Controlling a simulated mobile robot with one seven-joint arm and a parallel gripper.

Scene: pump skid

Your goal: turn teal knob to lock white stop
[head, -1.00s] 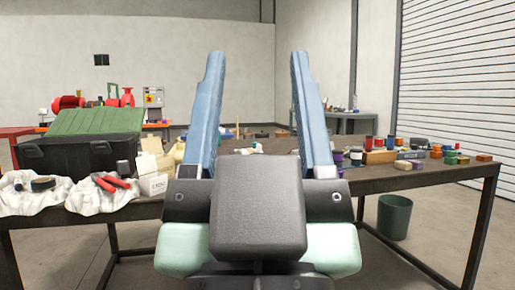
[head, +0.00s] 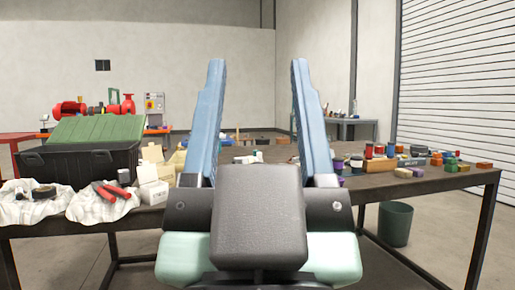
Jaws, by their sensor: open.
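My gripper (head: 258,75) is in the middle of the head view, close to the camera. Its two long blue fingers point up and stand wide apart, with nothing between them. I cannot make out a teal knob or a white stop. A red pump assembly (head: 83,107) stands far back at the left, beyond the workbench, beside a grey panel (head: 154,105) with an orange label. They are too small and far for me to see any knob on them.
A dark workbench (head: 430,185) crosses the view in front of me. It bears a black case (head: 75,163) with a green lid, red-handled pliers (head: 108,190) on a white cloth, small boxes and several coloured jars. A green bin (head: 395,223) stands on the floor at right.

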